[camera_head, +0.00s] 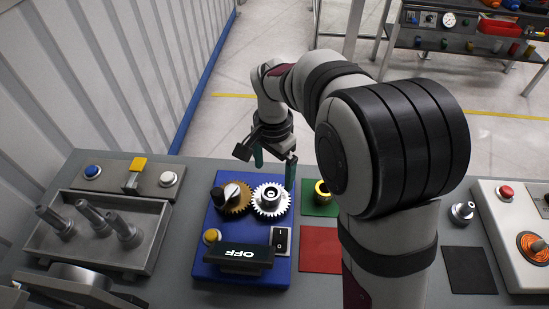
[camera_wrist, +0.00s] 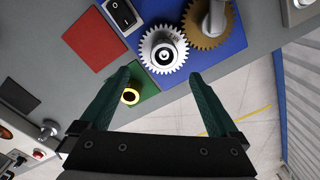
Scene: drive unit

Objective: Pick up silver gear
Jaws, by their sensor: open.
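The silver gear (camera_head: 259,208) lies on the blue drive unit (camera_head: 283,262), right of a brass gear (camera_head: 240,208). It is toothed, with a raised round hub at its centre, and its teeth meet or nearly meet those of the brass gear. In the wrist view the silver gear (camera_wrist: 148,56) is just beyond my fingertips, centred on the gap between them. My gripper (camera_head: 274,166) is open and empty, its green fingers pointing down above and behind the gear. In the wrist view the fingers of my gripper (camera_wrist: 160,80) are spread wide with nothing between the tips.
A brass ring (camera_head: 322,187) sits on a green pad right of the unit, near a red pad (camera_head: 320,250). A black knob stands on the brass gear. The OFF display (camera_head: 238,256) and a rocker switch (camera_head: 281,240) are in front. A grey tray (camera_head: 150,259) with shafts is left.

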